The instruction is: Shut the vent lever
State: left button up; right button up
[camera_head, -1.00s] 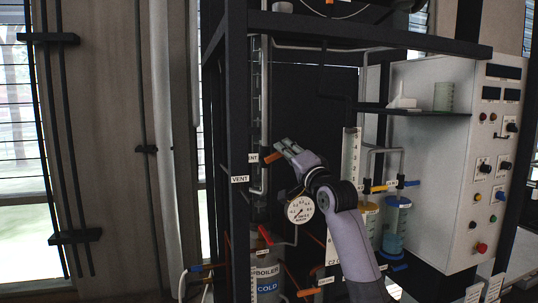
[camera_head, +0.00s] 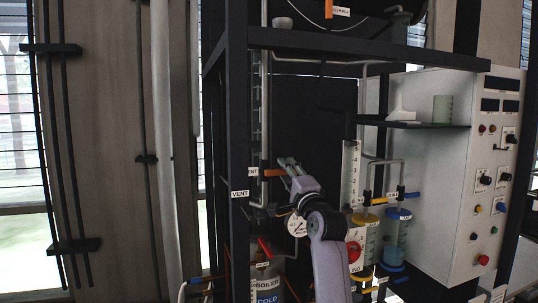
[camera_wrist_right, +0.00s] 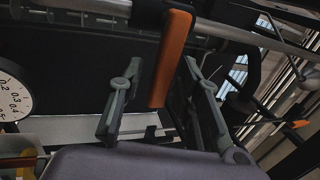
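The vent lever (camera_head: 274,172) is a short orange handle on the vertical pipe, beside a partly hidden VENT label (camera_head: 253,172) in the head view. My right gripper (camera_head: 287,163) is just to the right of the handle. In the right wrist view the orange vent lever (camera_wrist_right: 172,58) hangs from a pipe, its lower end between the two spread fingers of my right gripper (camera_wrist_right: 162,66). Gaps show on both sides, so the fingers do not appear to press on it. My left gripper is not in view.
A black rack post (camera_head: 238,130) with another VENT label (camera_head: 239,194) stands left of the lever. A round gauge (camera_head: 296,227) is partly behind my right arm. Below are a red lever (camera_head: 264,248) and the boiler (camera_head: 266,284). A control cabinet (camera_head: 455,165) stands right.

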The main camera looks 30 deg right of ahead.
jog(key=shift+o, duration=0.6)
jog(key=shift+s, duration=0.15)
jog(key=r+v, duration=0.1)
jog(key=v, duration=0.5)
jog(key=shift+s+a, duration=0.15)
jog(key=shift+s, duration=0.35)
jog(key=shift+f, duration=0.2)
